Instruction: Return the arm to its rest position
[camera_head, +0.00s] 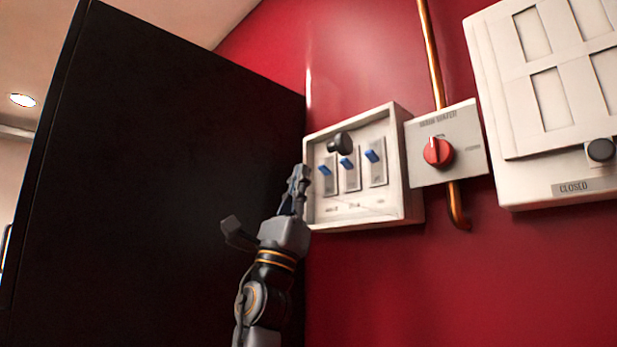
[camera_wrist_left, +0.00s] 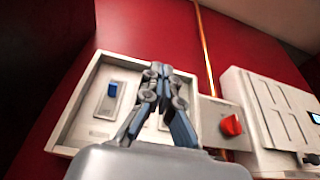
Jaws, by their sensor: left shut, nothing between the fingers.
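My left gripper (camera_head: 297,182) is raised in front of the left edge of a white switch box (camera_head: 409,199) on the red wall. Its fingers are shut and empty, pointing up. In the left wrist view the shut fingertips (camera_wrist_left: 158,70) cover the middle of the switch box (camera_wrist_left: 72,128). Three blue switches show in the box in the head view: the left one (camera_head: 325,170), the middle one (camera_head: 346,163) and the right one (camera_head: 372,156). I cannot tell whether the gripper touches the box. My right gripper is not in view.
A grey panel (camera_head: 420,174) with a red rotary knob (camera_head: 438,152) is right of the box. A copper pipe (camera_head: 431,50) runs behind it. A white cabinet (camera_head: 520,180) marked CLOSED hangs farther right. A large black panel (camera_head: 160,170) stands left. The wall below the boxes is clear.

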